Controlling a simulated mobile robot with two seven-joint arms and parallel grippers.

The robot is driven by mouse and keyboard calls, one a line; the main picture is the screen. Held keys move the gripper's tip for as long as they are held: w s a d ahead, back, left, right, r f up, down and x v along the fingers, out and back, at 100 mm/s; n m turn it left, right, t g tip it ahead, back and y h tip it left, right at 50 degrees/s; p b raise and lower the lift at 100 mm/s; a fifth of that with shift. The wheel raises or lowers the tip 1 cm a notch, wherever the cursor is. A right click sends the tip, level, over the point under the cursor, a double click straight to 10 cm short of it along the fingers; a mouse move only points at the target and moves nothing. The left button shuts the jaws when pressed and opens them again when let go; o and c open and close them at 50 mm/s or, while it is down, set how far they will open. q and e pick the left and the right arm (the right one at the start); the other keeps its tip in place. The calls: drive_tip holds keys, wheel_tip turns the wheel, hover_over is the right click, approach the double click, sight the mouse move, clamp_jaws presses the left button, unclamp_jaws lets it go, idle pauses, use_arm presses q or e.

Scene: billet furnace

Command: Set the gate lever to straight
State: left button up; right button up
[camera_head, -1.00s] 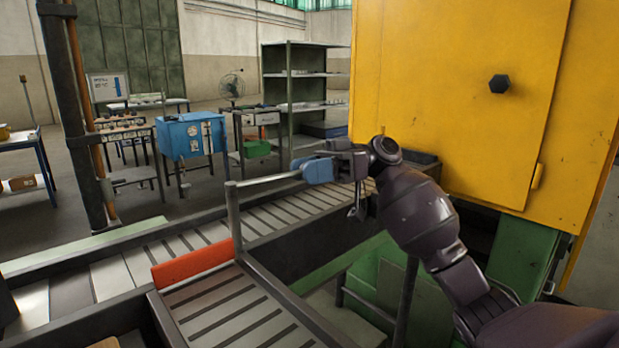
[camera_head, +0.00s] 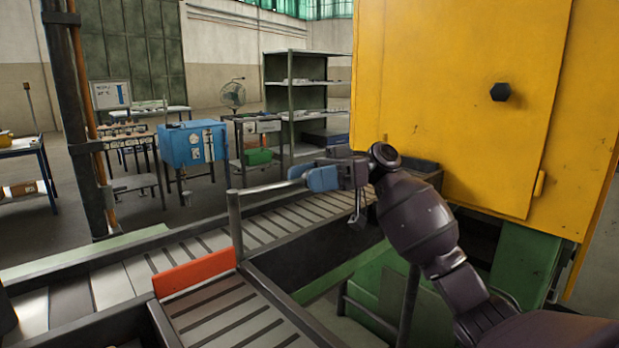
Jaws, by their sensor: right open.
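The gate lever (camera_head: 268,188) is a thin grey metal bar running right from the top of an upright post (camera_head: 235,225). An orange-red gate plate (camera_head: 195,272) stands across the mouth of the short side conveyor, at the post's foot. My right gripper (camera_head: 312,177) has blue fingers and is at the lever's right end, with the jaws open. The fingers overlap the bar's end, so I cannot tell whether they touch it. My left gripper is not in view.
A yellow cabinet (camera_head: 450,110) stands close on the right. A blue box (camera_head: 192,143) and shelves (camera_head: 295,100) are farther back.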

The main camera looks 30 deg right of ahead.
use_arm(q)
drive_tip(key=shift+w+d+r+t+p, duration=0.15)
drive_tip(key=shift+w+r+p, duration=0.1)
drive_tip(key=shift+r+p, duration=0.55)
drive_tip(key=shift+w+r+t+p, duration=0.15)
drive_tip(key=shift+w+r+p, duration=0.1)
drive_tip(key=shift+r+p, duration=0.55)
use_arm(e)
wheel_tip(320, 180, up, 20)
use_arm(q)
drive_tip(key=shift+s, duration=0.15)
use_arm(e)
drive_tip(key=shift+f, duration=0.1)
